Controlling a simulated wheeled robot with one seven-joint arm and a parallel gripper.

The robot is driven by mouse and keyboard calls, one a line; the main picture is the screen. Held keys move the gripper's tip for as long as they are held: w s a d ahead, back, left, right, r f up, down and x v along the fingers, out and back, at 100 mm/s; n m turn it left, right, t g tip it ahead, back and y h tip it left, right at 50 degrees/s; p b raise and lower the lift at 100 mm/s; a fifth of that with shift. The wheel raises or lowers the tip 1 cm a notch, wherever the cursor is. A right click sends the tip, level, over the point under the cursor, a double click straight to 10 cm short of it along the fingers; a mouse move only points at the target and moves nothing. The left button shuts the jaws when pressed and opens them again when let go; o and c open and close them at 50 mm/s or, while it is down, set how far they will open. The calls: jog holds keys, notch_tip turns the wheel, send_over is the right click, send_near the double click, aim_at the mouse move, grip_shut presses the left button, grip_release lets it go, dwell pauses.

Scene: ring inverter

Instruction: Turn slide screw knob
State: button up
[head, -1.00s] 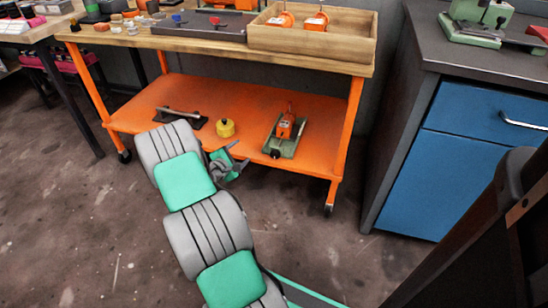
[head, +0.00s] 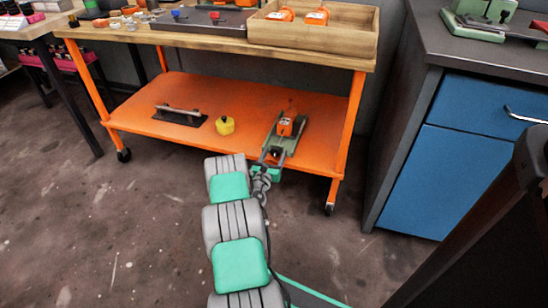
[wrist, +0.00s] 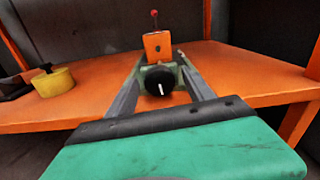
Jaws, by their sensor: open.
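The slide screw device is a green slide base (head: 282,138) with an orange block (head: 286,126) on it, on the orange lower shelf. In the wrist view its black round knob (wrist: 160,80) with a white mark faces me, below the orange block (wrist: 158,46). The mark stands about upright. My gripper (wrist: 158,73) is open, with one finger on each side of the knob. I cannot tell whether the fingers touch it. In the head view my gripper (head: 277,156) is at the front end of the slide and partly covers it.
A yellow knobbed weight (head: 224,125) and a black plate with a handle (head: 180,115) sit left on the orange shelf (head: 150,130). The cart's orange front right leg (head: 349,125) is close on the right. A wooden tabletop (head: 180,40) is above. A blue cabinet (head: 460,180) stands at right.

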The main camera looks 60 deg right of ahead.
grip_shut()
dwell(0.7)
